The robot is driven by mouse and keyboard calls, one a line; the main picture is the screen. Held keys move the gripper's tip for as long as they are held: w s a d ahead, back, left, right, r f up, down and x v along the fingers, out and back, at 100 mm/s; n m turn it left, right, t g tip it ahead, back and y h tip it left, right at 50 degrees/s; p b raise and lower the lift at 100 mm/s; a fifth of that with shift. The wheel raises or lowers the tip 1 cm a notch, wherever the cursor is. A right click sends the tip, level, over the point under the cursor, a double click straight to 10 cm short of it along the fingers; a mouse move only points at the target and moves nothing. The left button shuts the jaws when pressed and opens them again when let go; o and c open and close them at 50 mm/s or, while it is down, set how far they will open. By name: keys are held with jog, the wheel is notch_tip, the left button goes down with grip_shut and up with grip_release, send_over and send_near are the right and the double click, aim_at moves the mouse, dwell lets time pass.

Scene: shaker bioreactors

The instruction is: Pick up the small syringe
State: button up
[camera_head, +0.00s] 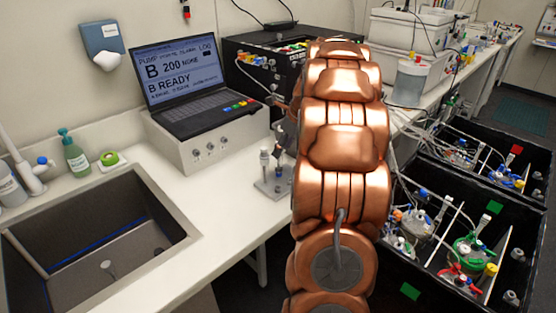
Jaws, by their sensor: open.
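A small grey stand (273,190) sits near the front edge of the white bench, just left of my copper arm. A slim upright piece with a pale top (264,160) stands on it and looks like a small syringe. A second upright piece beside it is partly covered, and I cannot tell their sizes apart. My gripper (286,136) shows only as a grey part at the left edge of my arm, close above and behind the stand. It is open and appears apart from the pale-topped piece. My arm hides most of it and the fingertips.
A laptop (182,75) rests on a pale control box (200,143) behind the stand. A sink (100,240) opens at left, with a green soap bottle (74,155) behind it. A black unit (255,70) stands behind. Black shaker crates (440,285) with tubed vessels fill the right.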

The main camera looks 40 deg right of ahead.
aim_at(279, 164)
jog(key=shift+p+x, duration=0.35)
jog(key=shift+x, duration=0.5)
jog(key=shift+p+x, duration=0.5)
jog(key=shift+x, duration=1.5)
jog(key=shift+s, duration=0.15)
jog(key=c, duration=1.1)
